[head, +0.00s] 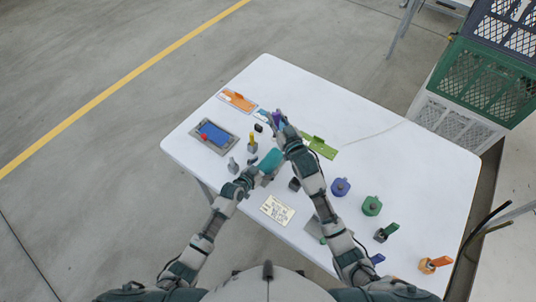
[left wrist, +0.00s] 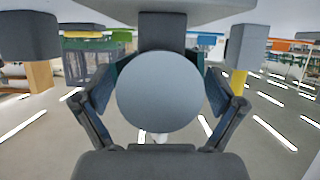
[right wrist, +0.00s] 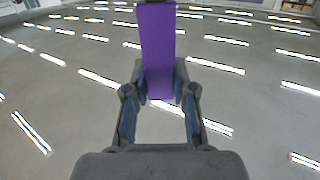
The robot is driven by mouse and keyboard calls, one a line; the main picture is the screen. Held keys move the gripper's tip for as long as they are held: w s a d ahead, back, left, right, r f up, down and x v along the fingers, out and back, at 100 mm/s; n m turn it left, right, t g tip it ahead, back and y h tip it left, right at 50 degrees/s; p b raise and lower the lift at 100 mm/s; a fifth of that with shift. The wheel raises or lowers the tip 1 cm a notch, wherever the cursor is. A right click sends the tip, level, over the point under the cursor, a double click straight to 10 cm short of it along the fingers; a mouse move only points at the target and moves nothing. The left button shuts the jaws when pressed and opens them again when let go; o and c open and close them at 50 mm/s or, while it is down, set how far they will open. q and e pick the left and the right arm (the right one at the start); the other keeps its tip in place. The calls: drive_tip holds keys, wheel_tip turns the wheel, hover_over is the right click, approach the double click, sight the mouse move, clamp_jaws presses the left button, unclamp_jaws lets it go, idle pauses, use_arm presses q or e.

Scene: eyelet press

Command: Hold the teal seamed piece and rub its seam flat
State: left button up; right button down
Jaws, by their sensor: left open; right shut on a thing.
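The teal piece (head: 271,161) lies near the middle of the white table, on a grey base; its seam is too small to make out. My left gripper (head: 250,176) is open just left of and below the teal piece. In the left wrist view, a round grey disc end (left wrist: 158,91) shows between the spread fingers; I cannot tell whether they touch it. My right gripper (head: 277,121) is beyond the teal piece, shut on a purple bar. In the right wrist view, the purple bar (right wrist: 158,45) stands up between the fingertips.
A grey tray with a blue pad (head: 215,133) and red knob is at left on the table (head: 330,110). A yellow-handled tool (head: 252,142), orange board (head: 238,100) and green board (head: 320,147) stand nearby. Blue (head: 340,187) and green (head: 371,206) rounded items are at right. A card (head: 277,209) lies in front.

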use_arm(q)
drive_tip(key=shift+s, duration=0.1)
drive_tip(key=v, duration=1.1)
drive_tip(key=shift+s+a, duration=0.25)
drive_tip(key=shift+a, duration=0.15)
drive_tip(key=shift+s, duration=0.1)
